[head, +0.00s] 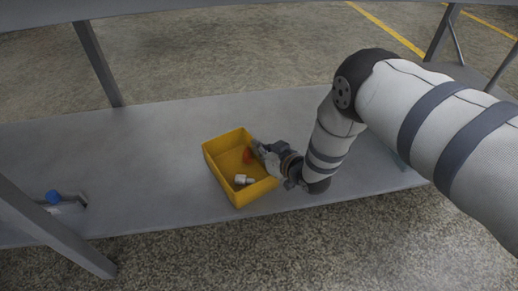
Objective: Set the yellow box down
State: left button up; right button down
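The yellow box (211,168) is an open-topped bin over the grey lower shelf, near the shelf's front edge. It holds a small red item (247,156) and a small white and grey fitting (243,180). My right gripper (263,154) is at the box's right wall, with its fingers at the rim. The fingers are small and partly hidden, so I cannot tell whether they are closed on the wall. I also cannot tell whether the box rests fully on the shelf. My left gripper is not in view.
The grey shelf (140,150) is bare to the left of the box. A blue-capped item (54,197) lies at its far left. Grey table legs (97,63) rise at the back left and front left. An upper tabletop edge (180,8) crosses the top.

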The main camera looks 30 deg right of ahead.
jog(key=c, duration=1.8)
grip_release()
jog(key=shift+r, duration=0.1)
